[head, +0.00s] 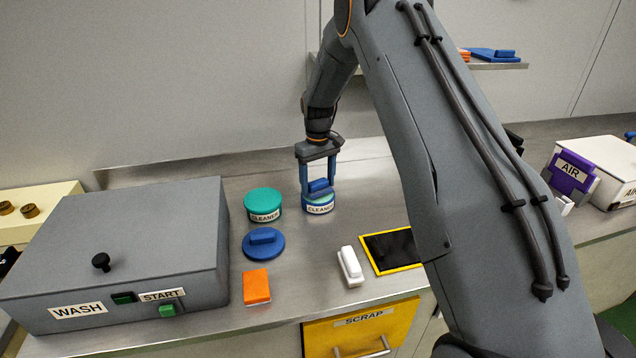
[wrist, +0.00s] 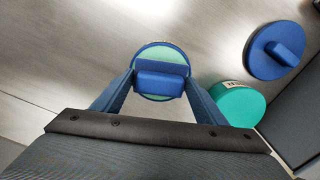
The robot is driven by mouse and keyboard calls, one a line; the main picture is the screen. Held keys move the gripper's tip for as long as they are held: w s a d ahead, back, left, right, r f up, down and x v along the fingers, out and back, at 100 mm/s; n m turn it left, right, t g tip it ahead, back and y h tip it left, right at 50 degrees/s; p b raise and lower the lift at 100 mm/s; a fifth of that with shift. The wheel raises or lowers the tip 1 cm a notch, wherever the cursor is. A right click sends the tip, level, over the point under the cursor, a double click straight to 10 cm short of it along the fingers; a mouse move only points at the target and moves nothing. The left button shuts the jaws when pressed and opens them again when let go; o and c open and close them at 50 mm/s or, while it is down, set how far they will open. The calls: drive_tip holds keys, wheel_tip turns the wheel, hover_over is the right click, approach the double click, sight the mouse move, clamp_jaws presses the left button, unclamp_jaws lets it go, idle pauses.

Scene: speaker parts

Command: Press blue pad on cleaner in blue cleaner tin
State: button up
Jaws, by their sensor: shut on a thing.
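The blue cleaner tin (head: 318,208) stands open on the steel counter, with a CLEANER label and pale green cleaner inside. The tin also shows in the wrist view, where the green cleaner (wrist: 160,53) is seen past the pad. My gripper (head: 319,187) points down over the tin, shut on the blue pad (head: 319,185). The pad (wrist: 160,84) sits between the fingers in the wrist view, over the tin's opening. It is at or just above the cleaner; I cannot tell if they touch.
A blue lid with a handle (head: 264,244) lies left of the tin, beside a teal CLEANER tin (head: 263,205). An orange block (head: 256,286), a white pad (head: 350,266), a yellow-edged black opening (head: 392,251) and the grey WASH box (head: 120,250) are around.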

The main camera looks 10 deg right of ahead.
drive_tip(key=shift+f+b, duration=0.3)
drive_tip(key=shift+f, duration=0.3)
idle(1.3)
drive_tip(key=shift+r, duration=0.1)
